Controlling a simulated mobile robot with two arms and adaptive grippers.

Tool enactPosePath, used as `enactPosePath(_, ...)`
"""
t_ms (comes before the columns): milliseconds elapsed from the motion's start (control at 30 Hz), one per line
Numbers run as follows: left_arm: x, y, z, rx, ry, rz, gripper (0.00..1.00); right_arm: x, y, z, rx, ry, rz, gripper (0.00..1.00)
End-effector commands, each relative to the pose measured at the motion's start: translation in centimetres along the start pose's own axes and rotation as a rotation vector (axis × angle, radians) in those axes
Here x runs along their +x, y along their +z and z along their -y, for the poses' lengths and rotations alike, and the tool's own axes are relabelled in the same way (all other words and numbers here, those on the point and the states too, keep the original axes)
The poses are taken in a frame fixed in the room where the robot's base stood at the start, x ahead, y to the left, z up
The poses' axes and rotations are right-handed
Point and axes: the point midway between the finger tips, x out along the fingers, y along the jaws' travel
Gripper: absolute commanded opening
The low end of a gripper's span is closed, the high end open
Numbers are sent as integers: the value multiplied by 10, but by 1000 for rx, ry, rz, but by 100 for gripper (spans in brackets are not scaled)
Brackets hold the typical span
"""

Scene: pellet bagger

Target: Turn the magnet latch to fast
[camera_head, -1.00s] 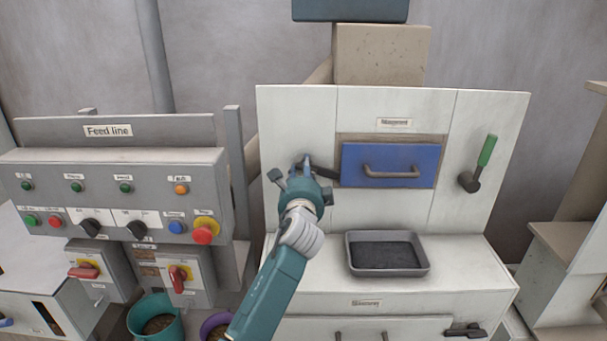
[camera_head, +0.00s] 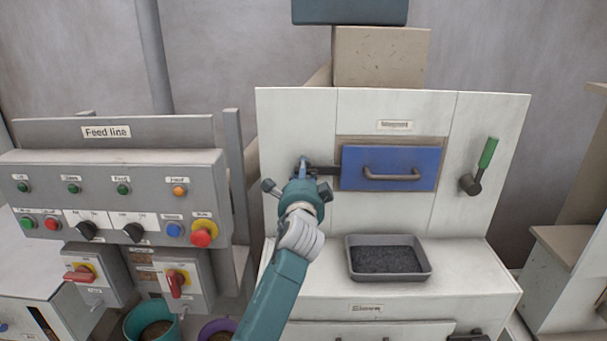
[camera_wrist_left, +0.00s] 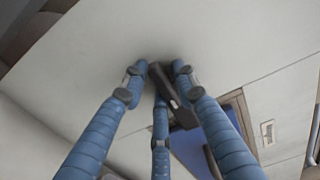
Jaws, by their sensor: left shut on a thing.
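The magnet latch (camera_head: 326,171) is a dark lever on the white panel, just left of the blue magnet drawer (camera_head: 389,155). It lies about level, with its free end at the drawer's left edge. My left gripper (camera_head: 303,168) is shut on the latch at its pivot end and hides that part in the head view. In the left wrist view, the three blue fingers (camera_wrist_left: 160,78) close around the dark latch (camera_wrist_left: 176,98), whose arm runs toward the blue drawer (camera_wrist_left: 190,150). My right gripper is out of view.
A grey tray (camera_head: 424,273) with dark pellets stands on the ledge below the drawer. A green-handled lever (camera_head: 488,152) is at the panel's right. The feed line control box (camera_head: 120,165) stands to the left. Teal (camera_head: 137,318) and purple buckets are on the floor.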

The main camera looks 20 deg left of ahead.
Motion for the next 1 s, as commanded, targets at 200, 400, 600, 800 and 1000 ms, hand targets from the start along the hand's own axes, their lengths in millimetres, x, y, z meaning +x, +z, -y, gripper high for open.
enactPosePath(200, 0, 1, -8, 2, 15, 3, 38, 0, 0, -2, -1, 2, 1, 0)
enactPosePath(400, 0, 0, -5, 2, 9, 2, 38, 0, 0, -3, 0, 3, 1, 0)
enactPosePath(600, -1, 0, -3, 2, 6, 1, 38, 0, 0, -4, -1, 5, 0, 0)
enactPosePath(800, -24, 0, -4, 0, 5, 0, 38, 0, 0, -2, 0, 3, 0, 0)
enactPosePath(1000, -68, 0, -4, -1, 7, 0, 38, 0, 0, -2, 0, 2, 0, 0)
